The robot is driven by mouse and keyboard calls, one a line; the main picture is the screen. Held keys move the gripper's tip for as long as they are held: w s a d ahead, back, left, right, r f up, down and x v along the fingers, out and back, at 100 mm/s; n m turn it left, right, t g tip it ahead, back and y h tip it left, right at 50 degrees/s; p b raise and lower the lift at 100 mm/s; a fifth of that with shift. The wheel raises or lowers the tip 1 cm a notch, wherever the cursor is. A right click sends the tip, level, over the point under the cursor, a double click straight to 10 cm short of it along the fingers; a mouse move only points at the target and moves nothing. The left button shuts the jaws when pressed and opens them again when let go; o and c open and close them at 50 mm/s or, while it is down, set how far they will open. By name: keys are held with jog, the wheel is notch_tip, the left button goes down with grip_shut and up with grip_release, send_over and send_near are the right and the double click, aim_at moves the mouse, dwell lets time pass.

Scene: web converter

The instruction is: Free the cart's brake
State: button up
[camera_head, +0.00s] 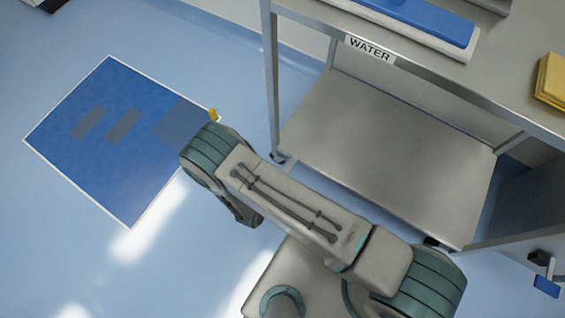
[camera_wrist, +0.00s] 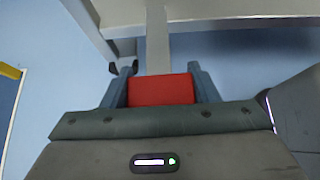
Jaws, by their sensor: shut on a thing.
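In the wrist view my gripper (camera_wrist: 159,74) has its two blue-grey fingers on either side of a red block (camera_wrist: 160,91) and is shut on it. A grey bar (camera_wrist: 157,40) runs from behind the block up to a pale metal frame (camera_wrist: 220,22); whether they are joined I cannot tell. In the head view a steel cart (camera_head: 385,150) has a sign reading WATER and a lower shelf. A caster (camera_head: 278,157) shows at its left leg. My arm reaches down in front of it, and the red block is hidden there.
A blue mat (camera_head: 90,170) with grey patches and a white border lies on the left floor. A yellow piece (camera_head: 213,115) is at its right corner. A blue tray (camera_head: 420,18) and yellow cloths (camera_head: 552,80) are on the cart top. A blue pedal-like piece (camera_head: 547,286) is at lower right.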

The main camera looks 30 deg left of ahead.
jog(key=shift+a+r, duration=0.1)
jog(key=o, duration=1.4)
jog(key=shift+s, duration=0.1)
jog(key=p+v, duration=0.3)
jog(key=v, duration=1)
jog(key=shift+s+r, duration=0.2)
jog(key=shift+s, duration=0.15)
